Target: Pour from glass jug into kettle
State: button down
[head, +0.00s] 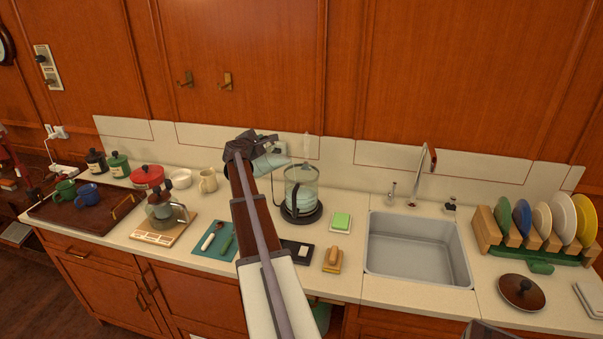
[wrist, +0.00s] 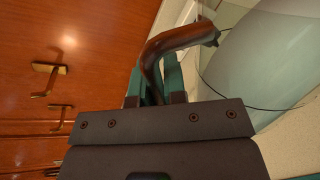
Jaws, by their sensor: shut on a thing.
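My gripper (head: 252,148) is above the counter, at the back, seen from behind my arm. Its green fingers (wrist: 158,85) are shut on the brown curved handle of the glass jug (wrist: 255,65) in the wrist view. The jug (head: 270,163) also shows in the head view, tilted toward the right, with pale bluish contents; my gripper hides part of it. The clear glass kettle (head: 301,184) stands upright on a dark round base (head: 301,213), just right of and below the jug. It has pale bluish liquid inside. I cannot tell whether any stream falls between them.
The sink (head: 417,248) with its tap (head: 428,165) is to the right, then a plate rack (head: 530,235). A green sponge (head: 341,221) and a brush (head: 332,259) lie near the kettle. A glass pot (head: 165,213), mugs and canisters stand to the left.

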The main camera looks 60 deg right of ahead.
jog(key=shift+s+d+r+m+p, duration=0.1)
jog(key=shift+s+r+m+p, duration=0.2)
jog(key=shift+r+p, duration=0.15)
jog(key=shift+s+d+r+m+p, duration=0.15)
jog(key=shift+r+m+p, duration=0.15)
jog(key=shift+r+p, duration=0.15)
dwell(1.6)
jog(key=shift+s, duration=0.15)
dwell(1.0)
